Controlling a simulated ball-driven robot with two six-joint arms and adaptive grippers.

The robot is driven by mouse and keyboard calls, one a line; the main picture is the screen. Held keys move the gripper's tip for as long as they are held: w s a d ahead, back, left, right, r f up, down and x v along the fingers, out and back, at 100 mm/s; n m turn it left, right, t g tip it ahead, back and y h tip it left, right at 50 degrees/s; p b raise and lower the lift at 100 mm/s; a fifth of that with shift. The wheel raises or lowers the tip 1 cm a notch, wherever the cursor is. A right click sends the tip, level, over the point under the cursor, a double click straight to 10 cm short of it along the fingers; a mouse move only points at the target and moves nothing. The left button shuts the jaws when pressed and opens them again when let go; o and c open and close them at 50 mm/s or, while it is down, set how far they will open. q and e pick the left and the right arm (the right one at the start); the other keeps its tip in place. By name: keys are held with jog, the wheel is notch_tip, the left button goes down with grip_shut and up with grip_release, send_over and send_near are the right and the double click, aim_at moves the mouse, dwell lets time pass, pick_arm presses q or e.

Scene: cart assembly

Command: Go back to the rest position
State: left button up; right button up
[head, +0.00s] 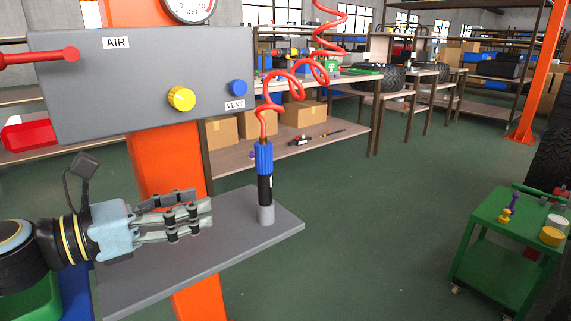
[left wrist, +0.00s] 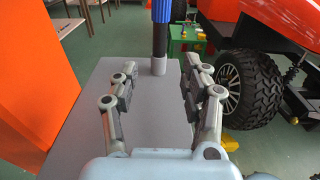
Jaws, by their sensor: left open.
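My left gripper (head: 211,217) is open and empty over a grey shelf (head: 215,262). Its fingers point right, toward an upright air tool (head: 264,180) with a blue top, black body and grey base. The tool stands on the shelf, apart from the fingertips, with a red coiled hose (head: 291,82) rising from it. In the left wrist view the open fingers (left wrist: 158,95) show over the shelf, with the air tool (left wrist: 160,40) beyond them. My right gripper is not in view.
A grey AIR panel (head: 140,80) with a red lever, yellow knob and blue VENT button is above the left gripper on an orange post (head: 165,160). A green cart (head: 500,235) stands at right. The wrist view shows a large wheel (left wrist: 245,88). The green floor between is clear.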

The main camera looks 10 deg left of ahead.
pick_arm(q)
jog(key=s+d+f+m+g+y, duration=0.1)
jog(key=s+d+f+m+g, duration=0.35)
jog(key=s+m, duration=0.4)
jog(key=s+d+f+m+g+y, duration=0.2)
jog(key=s+d+f+m+g, duration=0.25)
jog(key=m, duration=0.75)
jog(key=s+a+f+m+g+y, duration=0.2)
jog(key=s+a+f+m+y, duration=0.2)
jog(key=s+a+m+y, duration=0.7)
notch_tip(320, 180, down, 22)
jog(key=s+a+n+h+p, duration=0.1)
jog(key=a+n+h, duration=0.1)
jog(key=a+n, duration=0.1)
jog(key=s+a+f+g+p, duration=0.1)
jog(key=s+f+g, duration=0.1)
jog(key=s+f, duration=1.4)
jog(key=s, duration=0.4)
jog(key=shift+f, duration=0.4)
